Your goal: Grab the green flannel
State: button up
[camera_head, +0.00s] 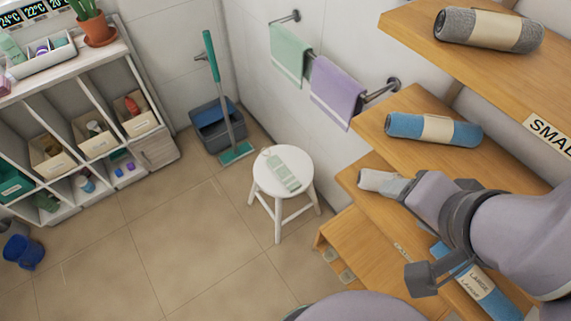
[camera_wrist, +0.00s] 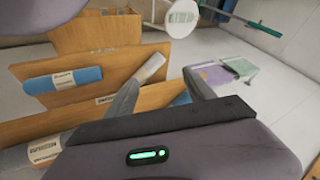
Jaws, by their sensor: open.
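A pale green flannel (camera_head: 290,52) hangs over the wall rail, to the left of a lilac flannel (camera_head: 336,92). In the wrist view the green flannel (camera_wrist: 241,67) also shows beside the lilac one (camera_wrist: 208,78), far beyond my gripper. My gripper (camera_wrist: 161,78) is open, with its two fingers spread apart. In the head view my arm reaches over the wooden shelves, and the fingertips are hard to make out. A whitish roll (camera_head: 384,183) lies on a shelf close to my gripper. It appears between the fingers in the wrist view (camera_wrist: 150,67); I cannot tell whether they touch it.
Stepped wooden shelves (camera_head: 395,107) hold a grey roll (camera_head: 488,30), a blue roll (camera_head: 433,129) and another blue roll (camera_head: 475,283). A white stool (camera_head: 268,182) carries a pale green item (camera_head: 284,168). A green mop (camera_head: 236,152) leans by a bucket.

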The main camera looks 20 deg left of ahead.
aim_at(284, 174)
jog(key=i+j+u, duration=0.2)
jog(key=u, duration=0.2)
jog(key=i+j+u, duration=0.25)
jog(key=u, duration=0.2)
jog(key=i+j+u, duration=0.2)
jog(key=u, duration=0.2)
jog(key=i+u, duration=0.4)
jog(key=k, duration=0.1)
